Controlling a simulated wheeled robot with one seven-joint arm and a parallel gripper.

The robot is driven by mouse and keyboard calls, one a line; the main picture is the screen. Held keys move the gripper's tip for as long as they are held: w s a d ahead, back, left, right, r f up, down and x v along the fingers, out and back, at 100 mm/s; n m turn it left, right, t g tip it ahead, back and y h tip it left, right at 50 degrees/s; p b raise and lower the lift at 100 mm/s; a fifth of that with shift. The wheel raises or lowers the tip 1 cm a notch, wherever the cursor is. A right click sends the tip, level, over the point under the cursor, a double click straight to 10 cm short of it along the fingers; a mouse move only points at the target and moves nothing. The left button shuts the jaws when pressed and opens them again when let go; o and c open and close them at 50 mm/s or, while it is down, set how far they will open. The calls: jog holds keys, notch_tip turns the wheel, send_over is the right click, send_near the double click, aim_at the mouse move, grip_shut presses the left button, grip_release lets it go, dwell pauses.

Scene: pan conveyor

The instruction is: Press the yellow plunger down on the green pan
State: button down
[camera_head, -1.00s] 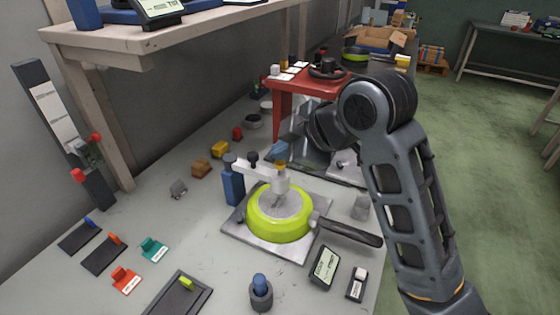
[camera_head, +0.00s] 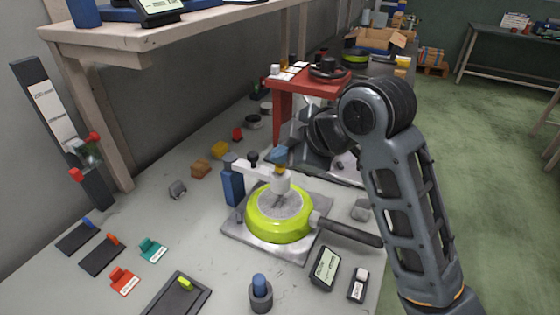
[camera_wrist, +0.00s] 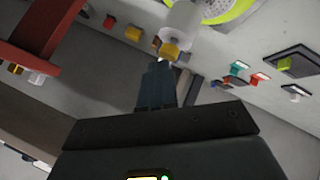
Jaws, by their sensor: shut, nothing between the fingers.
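The green pan (camera_head: 250,226) sits on a grey metal plate (camera_head: 240,238), its dark handle pointing right; part of it shows at the top of the wrist view (camera_wrist: 232,10). A white press arm (camera_head: 248,171) on a blue post reaches over the pan. It carries a white cylinder (camera_head: 281,184) above the pan's middle, with the yellow plunger (camera_wrist: 169,50) on top. My gripper (camera_wrist: 158,64) is shut and empty, its tips at the plunger's top; I cannot tell whether they touch. It also shows above the plunger in the head view (camera_head: 279,153).
A red stand (camera_head: 310,84) is behind the press. A blue peg in a grey holder (camera_head: 261,292) and a small display (camera_head: 325,268) stand in front of the plate. Coloured blocks and clips lie to the left. A wooden shelf (camera_head: 150,45) overhangs the back left.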

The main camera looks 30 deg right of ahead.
jog(key=shift+f+b, duration=0.45)
jog(key=shift+f, duration=0.5)
dwell(0.7)
jog(key=shift+r, duration=0.15)
jog(key=shift+r+p, duration=1.35)
jog(key=shift+r, duration=0.35)
notch_tip(320, 180, up, 5)
jog(key=p, duration=0.4)
jog(key=shift+p, duration=0.35)
